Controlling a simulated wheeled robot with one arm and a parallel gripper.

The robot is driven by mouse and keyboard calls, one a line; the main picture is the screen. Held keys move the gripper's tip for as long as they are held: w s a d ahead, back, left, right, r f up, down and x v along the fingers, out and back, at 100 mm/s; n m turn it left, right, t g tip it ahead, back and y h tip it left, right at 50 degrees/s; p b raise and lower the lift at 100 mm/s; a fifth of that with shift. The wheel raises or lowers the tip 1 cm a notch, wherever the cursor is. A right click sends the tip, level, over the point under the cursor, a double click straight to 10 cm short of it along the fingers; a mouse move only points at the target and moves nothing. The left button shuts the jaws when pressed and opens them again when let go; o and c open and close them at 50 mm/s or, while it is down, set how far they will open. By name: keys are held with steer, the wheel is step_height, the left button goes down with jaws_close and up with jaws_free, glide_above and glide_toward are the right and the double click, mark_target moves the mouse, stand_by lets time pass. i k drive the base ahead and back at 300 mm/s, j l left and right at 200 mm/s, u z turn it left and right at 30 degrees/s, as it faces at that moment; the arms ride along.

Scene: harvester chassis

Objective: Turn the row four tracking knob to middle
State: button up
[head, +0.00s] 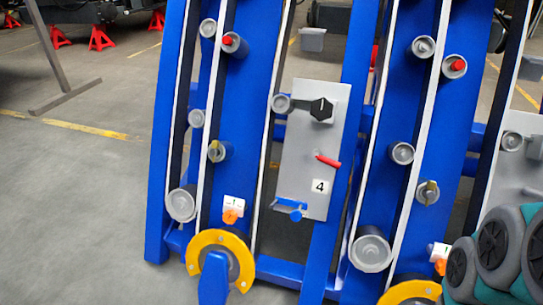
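A grey plate (303,180) with a "4" label (319,186) is fixed between the blue frame bars in the middle of the head view. A black faceted knob (321,110) sits near its top right; a small light mark shows on its face. I cannot tell its setting from here. A red lever (328,161) sticks out below the knob and points right and slightly down. A blue handle (290,208) is at the plate's lower end.
Blue slanted bars with grey rollers (371,250) flank the plate. Yellow rings (220,246) stand low in front. Grey-and-teal rounded parts (495,244) fill the lower right corner. Another grey plate (521,165) is at the right edge. Open floor (70,200) lies left.

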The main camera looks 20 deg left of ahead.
mark_target(230, 216)
steer(key=u, duration=1.4)
steer(key=i+j+z, duration=0.1)
steer(key=j, duration=0.3)
